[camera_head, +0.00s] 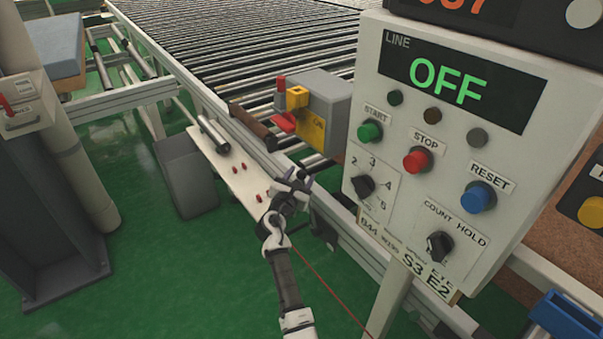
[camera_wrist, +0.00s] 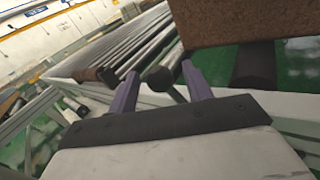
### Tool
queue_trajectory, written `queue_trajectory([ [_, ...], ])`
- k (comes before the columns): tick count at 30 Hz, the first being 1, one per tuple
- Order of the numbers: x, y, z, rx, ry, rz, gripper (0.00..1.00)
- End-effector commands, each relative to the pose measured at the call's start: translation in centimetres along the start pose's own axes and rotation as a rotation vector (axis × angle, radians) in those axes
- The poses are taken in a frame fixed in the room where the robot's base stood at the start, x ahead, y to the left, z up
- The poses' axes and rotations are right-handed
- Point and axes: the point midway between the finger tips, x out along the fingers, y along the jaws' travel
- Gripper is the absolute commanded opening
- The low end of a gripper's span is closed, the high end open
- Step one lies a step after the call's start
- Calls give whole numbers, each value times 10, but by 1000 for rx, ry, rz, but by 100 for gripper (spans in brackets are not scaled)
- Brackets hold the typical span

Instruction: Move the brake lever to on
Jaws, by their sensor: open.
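A grey box with a yellow plate (camera_head: 311,128) stands beside the roller conveyor in the head view. A yellow lever block (camera_head: 297,98) and red parts (camera_head: 283,122) are on its left side; this looks like the brake lever, but its label is too small to read surely. My gripper (camera_head: 293,183) is open, below and in front of that box, apart from it. In the wrist view my gripper (camera_wrist: 160,72) shows two purple fingers spread apart. A dark-ended rod (camera_wrist: 163,80) appears between them in the picture; I cannot tell if it is touched.
A control panel (camera_head: 452,145) reading LINE OFF stands right of my gripper, with knobs and buttons. A brown cylinder (camera_head: 252,126) lies at the conveyor edge. A pale shelf (camera_head: 240,180) holds metal rods and small red pieces.

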Motion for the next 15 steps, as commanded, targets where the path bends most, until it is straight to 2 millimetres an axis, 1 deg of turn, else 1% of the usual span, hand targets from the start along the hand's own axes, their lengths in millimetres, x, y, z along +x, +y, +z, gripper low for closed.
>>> queue_trajectory([
  [1,5,0,1,-1,0,0,50],
  [5,12,1,0,-1,0,1,50],
  [14,13,1,0,1,0,2,50],
  [15,13,1,0,1,0,2,45],
])
